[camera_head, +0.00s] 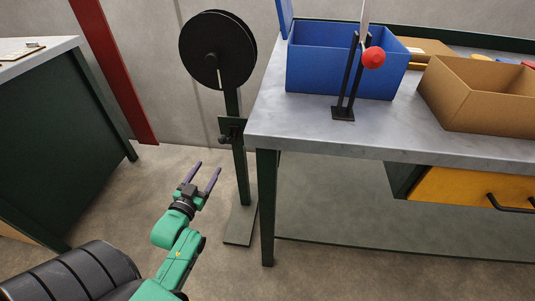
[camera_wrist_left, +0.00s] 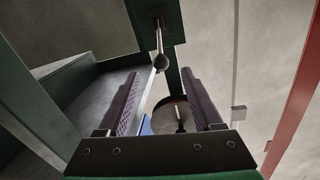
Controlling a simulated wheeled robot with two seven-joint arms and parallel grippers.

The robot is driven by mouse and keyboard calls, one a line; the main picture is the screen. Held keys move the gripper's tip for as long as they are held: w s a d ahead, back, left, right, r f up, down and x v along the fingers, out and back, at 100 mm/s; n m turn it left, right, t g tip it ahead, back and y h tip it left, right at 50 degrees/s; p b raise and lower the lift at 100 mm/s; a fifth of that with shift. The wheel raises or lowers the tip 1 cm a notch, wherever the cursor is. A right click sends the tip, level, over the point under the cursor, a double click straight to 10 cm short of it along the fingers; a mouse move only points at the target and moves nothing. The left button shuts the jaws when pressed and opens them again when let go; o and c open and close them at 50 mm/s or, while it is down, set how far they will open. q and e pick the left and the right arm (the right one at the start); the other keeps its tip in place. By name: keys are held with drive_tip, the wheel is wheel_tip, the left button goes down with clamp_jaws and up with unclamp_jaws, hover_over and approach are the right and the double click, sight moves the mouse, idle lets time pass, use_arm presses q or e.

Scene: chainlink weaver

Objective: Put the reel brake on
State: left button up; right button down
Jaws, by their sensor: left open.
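The black reel (camera_head: 218,50) stands upright on a dark green post (camera_head: 240,170) beside the bench; it also shows partly in the left wrist view (camera_wrist_left: 173,113). A small bracket with a dark knob (camera_head: 224,139) sits partway up the post. In the left wrist view a thin rod with a dark ball knob (camera_wrist_left: 161,63) comes from the post's bracket, seen between and beyond the fingertips. Which brake position it is in I cannot tell. My left gripper (camera_head: 207,167) is open and empty, below and left of the bracket, apart from it. My right gripper is out of view.
A grey bench (camera_head: 300,132) stands right of the post, holding a blue bin (camera_head: 330,80), a cardboard box (camera_head: 470,105) and a stand with a red ball (camera_head: 373,57). A dark green cabinet (camera_head: 60,140) and red upright (camera_head: 110,65) are left. Floor around my gripper is clear.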

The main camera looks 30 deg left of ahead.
sight(225, 139)
use_arm(q)
drive_tip(key=x, duration=0.4)
drive_tip(key=b+x, duration=0.1)
drive_tip(key=x, duration=0.4)
drive_tip(key=r+b+x, duration=0.1)
drive_tip(key=x, duration=0.4)
drive_tip(key=shift+w, duration=0.35)
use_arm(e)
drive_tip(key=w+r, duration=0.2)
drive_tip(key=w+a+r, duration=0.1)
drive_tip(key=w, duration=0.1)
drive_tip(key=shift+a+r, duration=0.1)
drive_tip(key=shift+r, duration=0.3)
use_arm(q)
clamp_jaws()
